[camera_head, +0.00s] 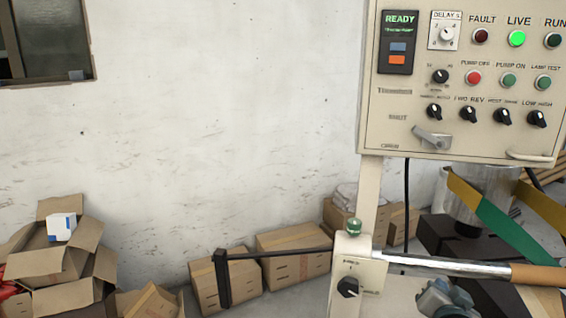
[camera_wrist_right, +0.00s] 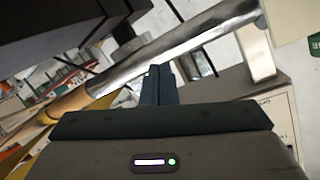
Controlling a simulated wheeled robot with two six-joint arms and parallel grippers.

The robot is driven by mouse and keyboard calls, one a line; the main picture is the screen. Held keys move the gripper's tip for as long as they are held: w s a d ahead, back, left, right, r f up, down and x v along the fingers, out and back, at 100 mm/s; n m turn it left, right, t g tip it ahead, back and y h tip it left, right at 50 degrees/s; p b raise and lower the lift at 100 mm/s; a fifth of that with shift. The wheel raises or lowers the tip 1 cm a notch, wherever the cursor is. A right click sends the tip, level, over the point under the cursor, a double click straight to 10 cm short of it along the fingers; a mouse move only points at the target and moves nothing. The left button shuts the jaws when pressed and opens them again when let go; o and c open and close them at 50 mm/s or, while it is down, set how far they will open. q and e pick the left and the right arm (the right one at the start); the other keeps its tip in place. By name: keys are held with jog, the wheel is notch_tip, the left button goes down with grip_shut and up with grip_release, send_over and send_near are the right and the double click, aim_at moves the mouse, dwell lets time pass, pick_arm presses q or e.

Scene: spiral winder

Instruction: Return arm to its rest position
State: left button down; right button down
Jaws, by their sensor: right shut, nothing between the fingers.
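A long machine arm runs level through a cream post (camera_head: 352,275) in the head view. Its right part is a shiny metal bar (camera_head: 445,265) ending in a tan roll (camera_head: 537,275). Its left part is a thin dark rod (camera_head: 280,253) ending in an upright black block (camera_head: 222,278). My right gripper (camera_head: 444,296) is just below the metal bar, partly cut off by the lower edge. In the right wrist view my right gripper (camera_wrist_right: 158,78) is shut and empty, its fingertips in front of the metal bar (camera_wrist_right: 180,45); contact is unclear. My left gripper is not visible.
A control panel (camera_head: 460,135) with knobs and a lit green lamp hangs above the post. Cardboard boxes (camera_head: 295,240) line the wall, and an open box (camera_head: 55,262) stands at the left. A metal drum (camera_head: 490,190) with yellow and green bands is at the right.

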jog(key=s+a+f+n+g+y, duration=0.25)
jog(key=s+f+n+g, duration=0.25)
jog(key=s+f, duration=0.8)
jog(key=s+a+f+n+g+y, duration=0.25)
jog(key=s+f+n+g, duration=0.25)
jog(key=s+f, duration=0.85)
notch_tip(320, 180, down, 28)
jog(key=s+d+r+g, duration=0.1)
jog(key=s+d+g, duration=0.1)
jog(key=s+d+f+g, duration=0.1)
jog(key=s+f, duration=1.8)
jog(key=f, duration=0.2)
